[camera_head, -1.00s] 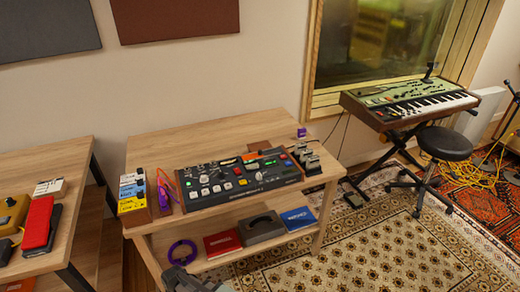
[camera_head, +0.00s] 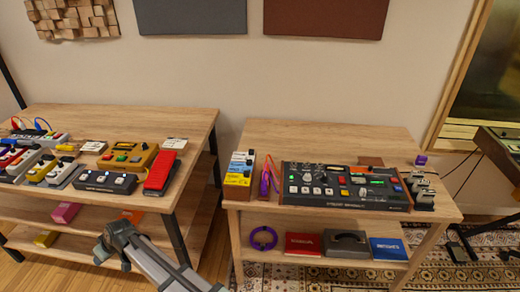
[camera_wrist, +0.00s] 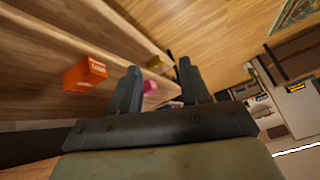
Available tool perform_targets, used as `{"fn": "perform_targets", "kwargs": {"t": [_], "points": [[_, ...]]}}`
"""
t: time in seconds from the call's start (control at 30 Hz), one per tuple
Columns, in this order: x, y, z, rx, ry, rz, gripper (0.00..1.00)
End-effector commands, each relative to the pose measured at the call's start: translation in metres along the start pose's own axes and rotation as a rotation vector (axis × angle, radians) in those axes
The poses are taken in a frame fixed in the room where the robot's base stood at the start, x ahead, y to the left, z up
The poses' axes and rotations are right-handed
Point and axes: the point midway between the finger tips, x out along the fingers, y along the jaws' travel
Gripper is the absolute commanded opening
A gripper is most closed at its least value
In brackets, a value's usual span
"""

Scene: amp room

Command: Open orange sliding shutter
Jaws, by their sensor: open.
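A dark console (camera_head: 345,188) with buttons, knobs and a small green display lies on the right wooden table. A small orange piece (camera_head: 360,169) shows near the back of its panel; it is too small to tell whether this is the sliding shutter or how it stands. My gripper (camera_head: 110,241) is at the lower left, in front of the left table and well away from the console. In the wrist view my gripper (camera_wrist: 158,70) is open with nothing between its fingers. The console is not visible there.
The left table (camera_head: 115,118) holds a red pedal (camera_head: 160,172), a yellow pedal (camera_head: 128,157) and several other devices. An orange box (camera_wrist: 85,74) sits on its lower shelf. A purple ring (camera_head: 263,238) and boxes lie on the right table's shelf. A gap separates the tables.

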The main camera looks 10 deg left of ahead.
Motion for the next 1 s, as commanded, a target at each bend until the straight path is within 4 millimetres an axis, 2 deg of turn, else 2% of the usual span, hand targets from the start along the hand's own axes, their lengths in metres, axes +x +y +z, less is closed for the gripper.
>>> {"fn": "perform_targets", "kwargs": {"t": [0.1, 0.2, 0.33, 0.43, 0.57, 0.73, 0.87, 1.0], "points": [[-0.006, -0.021, -0.029, -0.040, 0.037, -0.011, 0.46], [-0.014, -0.029, -0.049, -0.068, 0.065, -0.011, 0.46], [-0.027, -0.026, -0.073, -0.102, 0.099, 0.002, 0.46], [-0.042, -0.012, -0.091, -0.129, 0.127, 0.029, 0.46], [-0.065, 0.022, -0.109, -0.158, 0.155, 0.081, 0.46], [-0.098, 0.078, -0.124, -0.189, 0.178, 0.161, 0.46], [-0.133, 0.138, -0.133, -0.213, 0.191, 0.247, 0.46], [-0.182, 0.211, -0.137, -0.243, 0.196, 0.356, 0.46]]}}
